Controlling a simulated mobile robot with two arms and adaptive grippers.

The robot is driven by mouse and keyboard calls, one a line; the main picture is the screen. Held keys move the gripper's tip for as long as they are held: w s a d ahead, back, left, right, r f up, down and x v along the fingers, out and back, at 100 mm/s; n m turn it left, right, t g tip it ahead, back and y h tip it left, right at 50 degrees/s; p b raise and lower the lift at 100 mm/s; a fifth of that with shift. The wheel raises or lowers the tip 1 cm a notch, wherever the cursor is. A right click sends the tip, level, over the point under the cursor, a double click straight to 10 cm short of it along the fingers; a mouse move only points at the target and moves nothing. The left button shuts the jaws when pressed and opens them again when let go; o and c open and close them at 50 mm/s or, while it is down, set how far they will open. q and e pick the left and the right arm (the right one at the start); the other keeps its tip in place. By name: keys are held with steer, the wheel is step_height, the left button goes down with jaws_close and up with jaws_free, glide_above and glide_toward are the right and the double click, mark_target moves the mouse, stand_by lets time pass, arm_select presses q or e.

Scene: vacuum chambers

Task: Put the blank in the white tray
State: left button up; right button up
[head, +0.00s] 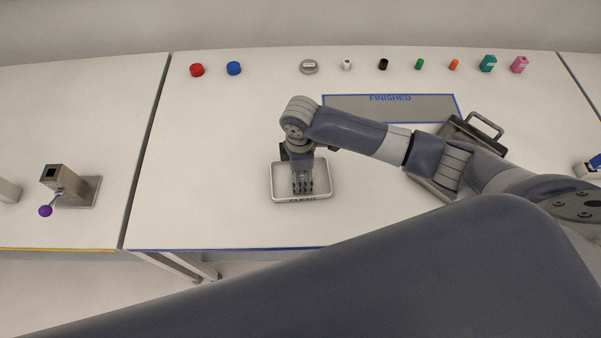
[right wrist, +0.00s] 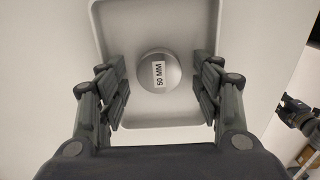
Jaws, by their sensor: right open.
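The white tray (head: 277,187) stands near the front edge of the middle table. It also shows in the right wrist view (right wrist: 125,22). My right gripper (head: 302,190) points down over the tray, with its fingers open. In the right wrist view, a round grey metal blank (right wrist: 149,64) with a "50 MM" label lies within the tray's outline. My right gripper (right wrist: 164,88) has its fingers apart on either side of the blank, with gaps between. In the head view this blank is hidden by the gripper.
At the back are red (head: 196,70) and blue (head: 233,68) discs, another labelled grey disc (head: 308,67) and several small coloured pieces. A grey "FINISHED" mat (head: 430,110) and a dark handled tray (head: 470,132) lie partly behind my right arm. The table left of the white tray is clear.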

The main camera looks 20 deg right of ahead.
step_height(320, 180, up, 12)
steer(key=b, duration=0.1)
steer(key=shift+f, duration=0.2)
stand_by(0.5)
